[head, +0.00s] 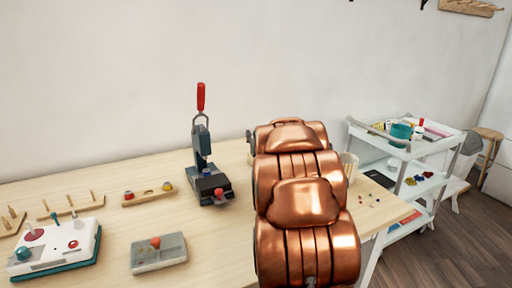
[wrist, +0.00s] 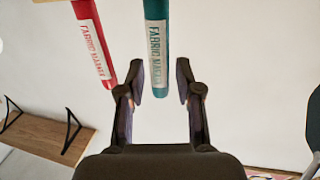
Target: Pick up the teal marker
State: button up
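The teal marker (wrist: 157,45) shows in the wrist view, a long cylinder with a white "fabric marker" label. Its near end lies in the gap between the two fingertips of my gripper (wrist: 161,82). The fingers are open, with a visible gap on each side of the marker. The marker's far end is cut off by the top of the picture. In the head view I cannot make out the teal marker, and my gripper is not visible there.
A red marker (wrist: 94,42) lies just left of the teal one, close to the left finger. A wooden shelf (wrist: 40,136) with black brackets is at lower left. The head view shows a wooden table (head: 110,205) with a press (head: 208,165), and a white cart (head: 410,155) at right.

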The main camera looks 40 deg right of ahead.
grip_shut()
